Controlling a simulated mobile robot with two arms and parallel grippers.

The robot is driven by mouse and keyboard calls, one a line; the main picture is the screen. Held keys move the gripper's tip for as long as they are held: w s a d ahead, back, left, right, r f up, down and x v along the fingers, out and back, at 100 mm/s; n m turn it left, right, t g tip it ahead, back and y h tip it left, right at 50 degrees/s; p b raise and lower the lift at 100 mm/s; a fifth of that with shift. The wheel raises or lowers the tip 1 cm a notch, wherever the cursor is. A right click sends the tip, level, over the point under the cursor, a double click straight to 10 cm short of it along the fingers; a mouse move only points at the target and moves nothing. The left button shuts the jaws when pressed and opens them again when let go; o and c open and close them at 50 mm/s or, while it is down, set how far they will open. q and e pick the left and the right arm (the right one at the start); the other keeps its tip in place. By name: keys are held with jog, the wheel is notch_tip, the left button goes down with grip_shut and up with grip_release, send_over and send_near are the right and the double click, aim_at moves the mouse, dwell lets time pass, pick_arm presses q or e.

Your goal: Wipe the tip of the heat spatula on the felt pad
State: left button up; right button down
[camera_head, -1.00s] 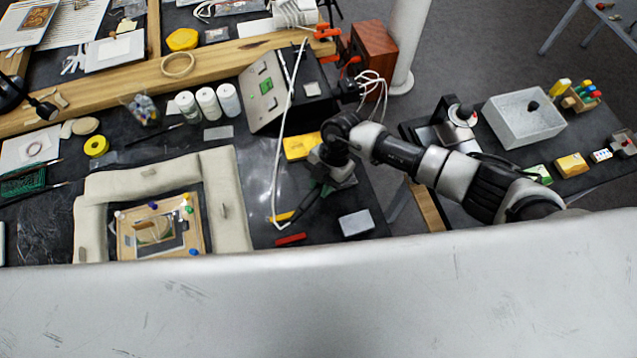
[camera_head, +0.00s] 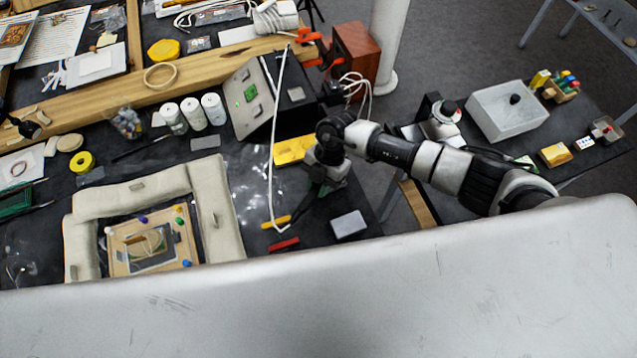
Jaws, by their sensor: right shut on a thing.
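My right gripper (camera_head: 318,188) is over the dark bench, pointing down, and is shut on a slim dark tool, which looks like the heat spatula (camera_head: 304,205). The tool slants down to the left. A white cable (camera_head: 271,150) runs from the sloped control box to near its lower end. I cannot make out the spatula's tip. A pale grey block (camera_head: 349,224), possibly the felt pad, lies on the bench to the right of and below the gripper, apart from it. My left gripper is not in view.
A yellow block (camera_head: 293,150) lies just behind the gripper. A red bar (camera_head: 284,244) and a yellow stick (camera_head: 275,221) lie left of it. The control box (camera_head: 247,95) stands behind. Pale cushions (camera_head: 212,210) surround a framed fragment (camera_head: 150,248) at left.

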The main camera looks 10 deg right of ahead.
aim_at(314, 191)
jog(key=shift+r+p, duration=1.25)
jog(key=shift+r, duration=1.2)
